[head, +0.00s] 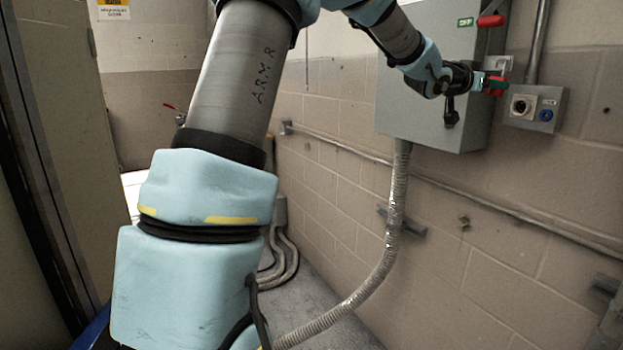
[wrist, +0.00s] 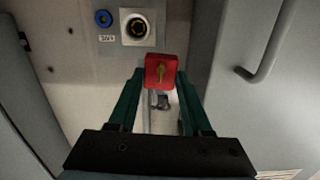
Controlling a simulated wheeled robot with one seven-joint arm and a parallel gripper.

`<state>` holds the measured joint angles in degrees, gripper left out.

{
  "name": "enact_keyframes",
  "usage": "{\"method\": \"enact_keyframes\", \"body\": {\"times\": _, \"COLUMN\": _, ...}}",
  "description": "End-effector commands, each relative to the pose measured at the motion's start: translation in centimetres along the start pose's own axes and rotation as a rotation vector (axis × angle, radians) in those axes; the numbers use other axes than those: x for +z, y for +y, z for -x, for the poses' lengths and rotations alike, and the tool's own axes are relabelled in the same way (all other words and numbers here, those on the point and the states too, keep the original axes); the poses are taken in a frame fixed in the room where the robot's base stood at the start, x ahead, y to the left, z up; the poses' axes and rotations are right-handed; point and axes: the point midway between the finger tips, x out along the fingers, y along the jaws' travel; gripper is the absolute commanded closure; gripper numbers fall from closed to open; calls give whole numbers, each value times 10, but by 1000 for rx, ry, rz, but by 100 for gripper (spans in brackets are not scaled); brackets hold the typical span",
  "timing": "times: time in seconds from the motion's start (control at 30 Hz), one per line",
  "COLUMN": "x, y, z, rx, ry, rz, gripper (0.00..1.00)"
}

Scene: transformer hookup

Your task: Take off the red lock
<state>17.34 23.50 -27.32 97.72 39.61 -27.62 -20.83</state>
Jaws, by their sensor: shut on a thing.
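A pale bracket (head: 499,64) is just above the lock. I cannot tell whether the shackle is still through it.
A red-handled lever (head: 490,20) is on the cabinet's side, above my gripper. A small grey control box (head: 554,108) with a round socket and a blue button is close to the right. A conduit (head: 395,200) runs down from the cabinet. The wall below is mostly clear.

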Motion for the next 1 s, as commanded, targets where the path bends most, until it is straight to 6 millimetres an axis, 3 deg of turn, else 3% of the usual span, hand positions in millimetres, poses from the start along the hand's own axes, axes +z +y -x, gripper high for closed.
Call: {"method": "enact_keyframes", "body": {"times": 1.0, "x": -20, "y": -1, "z": 1, "rx": 0, "ry": 1, "rz": 0, "gripper": 100}}
